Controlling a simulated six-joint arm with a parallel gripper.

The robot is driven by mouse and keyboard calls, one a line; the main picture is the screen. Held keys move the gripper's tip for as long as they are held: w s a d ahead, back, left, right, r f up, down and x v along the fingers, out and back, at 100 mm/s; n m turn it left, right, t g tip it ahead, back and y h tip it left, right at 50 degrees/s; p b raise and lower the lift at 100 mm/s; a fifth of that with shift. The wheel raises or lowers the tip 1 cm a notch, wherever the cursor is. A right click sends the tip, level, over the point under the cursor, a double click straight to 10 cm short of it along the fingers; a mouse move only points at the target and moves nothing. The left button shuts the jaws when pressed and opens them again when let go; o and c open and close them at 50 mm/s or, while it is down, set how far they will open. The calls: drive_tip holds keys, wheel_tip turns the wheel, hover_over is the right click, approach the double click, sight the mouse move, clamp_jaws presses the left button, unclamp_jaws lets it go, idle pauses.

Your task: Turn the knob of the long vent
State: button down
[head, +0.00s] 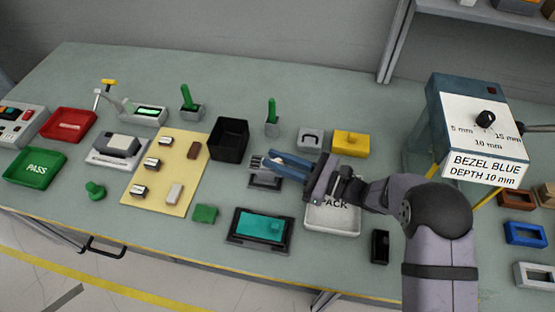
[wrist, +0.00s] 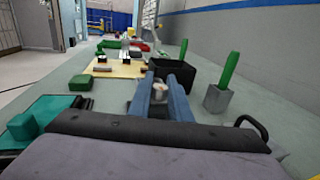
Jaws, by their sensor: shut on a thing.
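My gripper (head: 274,161) reaches left over the middle of the table, its blue fingers low and nearly level. In the wrist view my gripper (wrist: 160,84) is shut on a small pale knob (wrist: 160,92) between its fingertips. A small grey slatted piece (head: 256,162) at the fingertips in the head view seems to be the long vent. It sits on or just above a dark grey holder (head: 265,183). The fingers hide much of the vent, and I cannot tell the knob's angle.
A black bin (head: 228,140) stands close behind the fingertips. A yellow mat (head: 165,175) with small parts lies to the left. A white PACK tray (head: 332,218) is under my wrist, and a teal-screened panel (head: 262,228) lies in front. A grey block with a green handle (head: 272,118) stands behind.

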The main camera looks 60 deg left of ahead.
drive_tip(key=m+t+y, duration=0.1)
drive_tip(key=m+t, duration=0.1)
drive_tip(key=t, duration=0.1)
drive_tip(key=m+t+y+b, duration=0.1)
drive_tip(key=m+t, duration=0.1)
drive_tip(key=t, duration=0.1)
drive_tip(key=shift+s+f+b, duration=0.15)
drive_tip(key=shift+b, duration=0.15)
drive_tip(key=shift+m+t+y+b, duration=0.3)
drive_tip(key=shift+m+t+b, duration=0.5)
drive_tip(key=shift+m+t, duration=1.05)
drive_tip(key=shift+w+r+n+t, duration=0.2)
drive_tip(key=shift+n+t, duration=0.05)
drive_tip(key=shift+t, duration=0.3)
drive_tip(key=c, duration=1.6)
unclamp_jaws()
drive_tip(key=shift+d+f, duration=0.1)
